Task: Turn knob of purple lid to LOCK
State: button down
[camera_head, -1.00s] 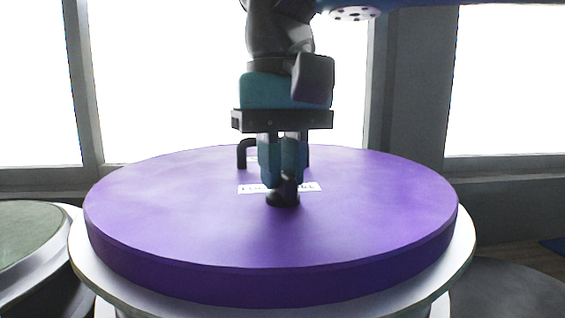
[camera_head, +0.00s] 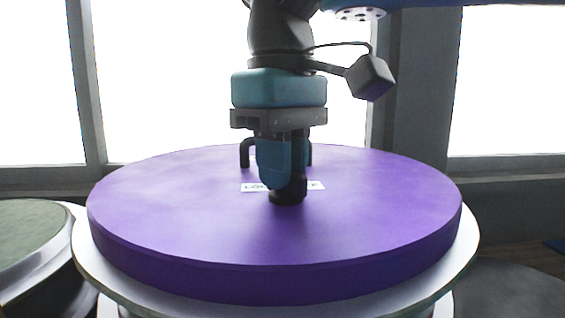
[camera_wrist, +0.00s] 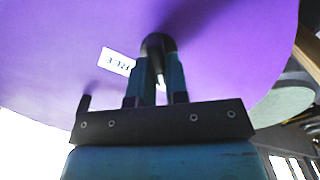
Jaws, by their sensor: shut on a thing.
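The round purple lid (camera_head: 190,225) lies flat on a white round mould, and also fills much of the wrist view (camera_wrist: 60,35). Its black knob (camera_head: 288,196) stands near the middle; in the wrist view the knob's rounded top (camera_wrist: 158,42) shows between my fingers. My gripper (camera_head: 283,178) points down and is shut on the knob. A white LOCK label (camera_head: 253,187) lies left of the knob, and part of the other label (camera_head: 316,185) shows at right. The wrist view shows the FREE label (camera_wrist: 117,61). The knob's exact pointing is partly hidden by the fingers.
A black handle (camera_head: 244,154) stands on the lid behind my gripper, partly hidden. A green-topped round mould (camera_head: 30,235) is at the left, and a dark round top (camera_head: 515,290) at the lower right. Bright windows are behind.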

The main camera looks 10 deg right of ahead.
jog(key=c, duration=1.1)
grip_release()
jog(key=shift+r+p, duration=6.95)
jog(key=shift+r, duration=1.75)
